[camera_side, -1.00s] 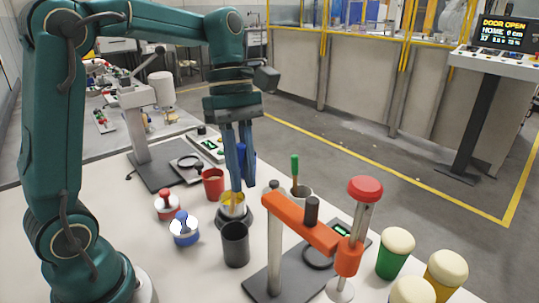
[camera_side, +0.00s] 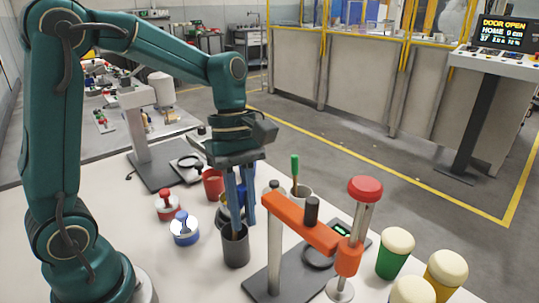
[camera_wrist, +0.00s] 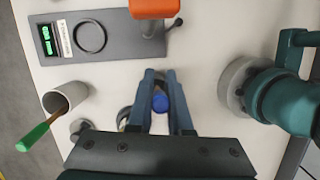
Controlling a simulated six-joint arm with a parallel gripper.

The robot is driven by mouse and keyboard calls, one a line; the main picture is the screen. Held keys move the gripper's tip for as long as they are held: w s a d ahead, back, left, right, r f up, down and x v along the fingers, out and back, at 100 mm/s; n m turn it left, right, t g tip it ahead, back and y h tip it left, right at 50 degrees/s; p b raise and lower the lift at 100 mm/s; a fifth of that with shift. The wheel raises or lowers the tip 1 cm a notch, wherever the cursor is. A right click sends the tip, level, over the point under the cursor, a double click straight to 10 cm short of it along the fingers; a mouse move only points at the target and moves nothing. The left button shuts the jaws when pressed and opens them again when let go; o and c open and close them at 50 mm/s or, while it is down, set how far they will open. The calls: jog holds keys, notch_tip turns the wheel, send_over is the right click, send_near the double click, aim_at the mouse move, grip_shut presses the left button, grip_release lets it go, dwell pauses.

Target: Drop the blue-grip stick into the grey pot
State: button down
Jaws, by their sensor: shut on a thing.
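The dark grey pot (camera_side: 236,252) stands upright on the white table, left of the orange press. My gripper (camera_side: 240,222) points down right over the pot, with its fingertips at about the pot's mouth in the side view. The blue-grip stick (camera_wrist: 160,102) is held between the fingers of my gripper (camera_wrist: 161,76); the wrist view shows its blue end. The stick's lower part is hidden by the fingers, and I cannot tell how far it reaches into the pot.
The orange press (camera_side: 305,225) stands close on the right. A red cup (camera_side: 213,185) is behind my fingers. A light pot with a green-handled stick (camera_side: 295,170) stands behind. Red (camera_side: 167,206) and blue (camera_side: 184,231) knobbed pieces sit left. Several lidded cups are at front right.

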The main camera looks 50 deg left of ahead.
aim_at(240, 184)
jog(key=c, duration=0.8)
grip_release()
jog(key=shift+o, duration=0.2)
jog(key=shift+r, duration=0.1)
jog(key=v, duration=0.4)
jog(key=shift+r, duration=0.15)
jog(key=shift+a+r, duration=0.15)
jog(key=shift+r, duration=0.2)
